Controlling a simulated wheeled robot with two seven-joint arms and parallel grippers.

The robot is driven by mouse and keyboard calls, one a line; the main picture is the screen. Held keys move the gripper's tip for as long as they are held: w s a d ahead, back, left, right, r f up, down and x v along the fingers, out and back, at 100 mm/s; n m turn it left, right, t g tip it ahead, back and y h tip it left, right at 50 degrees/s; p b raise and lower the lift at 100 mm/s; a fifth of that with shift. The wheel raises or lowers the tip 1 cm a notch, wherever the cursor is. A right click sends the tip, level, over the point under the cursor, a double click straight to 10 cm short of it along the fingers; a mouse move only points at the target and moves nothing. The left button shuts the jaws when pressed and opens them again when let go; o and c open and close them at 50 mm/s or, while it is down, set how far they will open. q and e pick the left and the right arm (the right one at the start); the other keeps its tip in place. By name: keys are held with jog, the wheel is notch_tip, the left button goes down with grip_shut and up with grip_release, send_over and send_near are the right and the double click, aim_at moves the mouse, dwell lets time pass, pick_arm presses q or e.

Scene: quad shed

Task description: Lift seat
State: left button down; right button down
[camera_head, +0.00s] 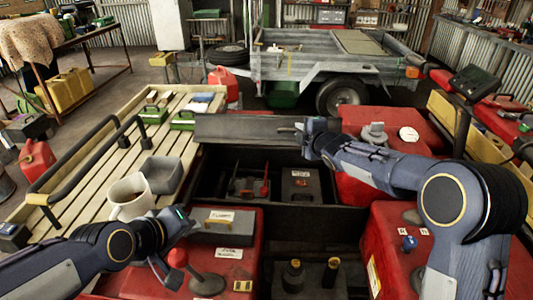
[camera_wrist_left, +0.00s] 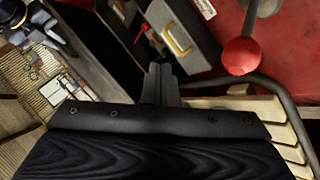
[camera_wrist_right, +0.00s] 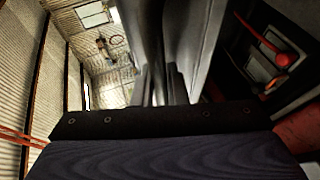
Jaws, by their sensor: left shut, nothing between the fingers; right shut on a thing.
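The seat (camera_head: 240,128) is a dark grey panel, raised and tilted at the back of an open dark compartment (camera_head: 225,185). My right gripper (camera_head: 298,129) is shut on the seat's right edge. In the right wrist view the gripper's fingers (camera_wrist_right: 160,90) meet a pale grey panel face, the seat (camera_wrist_right: 188,40). My left gripper (camera_head: 163,277) is low at the front left, away from the seat. Its fingers (camera_wrist_left: 160,84) are shut and empty in the left wrist view, near a red lever knob (camera_wrist_left: 241,56).
The compartment holds a red-handled item (camera_head: 250,187) and a dark case (camera_head: 300,184). A grey box (camera_head: 226,226) and lever knob (camera_head: 178,257) stand near my left arm.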

pick_arm(q)
jog(key=w+d+n+t, duration=0.2)
jog(key=w+d+n, duration=0.1)
jog(key=w, duration=0.5)
jog(key=n+t+y, duration=0.2)
jog(key=n+t, duration=0.6)
jog(key=n, duration=1.4)
send_near(268, 132)
jog(key=s+f, duration=0.4)
jog(key=f, duration=0.1)
jog(key=f+n+y, duration=0.1)
jog(key=n, duration=0.2)
pick_arm(e)
jog(key=shift+f, duration=0.1)
pick_arm(q)
jog(key=w+r, duration=0.1)
jog(key=w, duration=0.9)
jog(key=shift+a+t+y, duration=0.2)
jog(key=shift+t+y, duration=0.1)
jog(key=shift+w+r, duration=0.1)
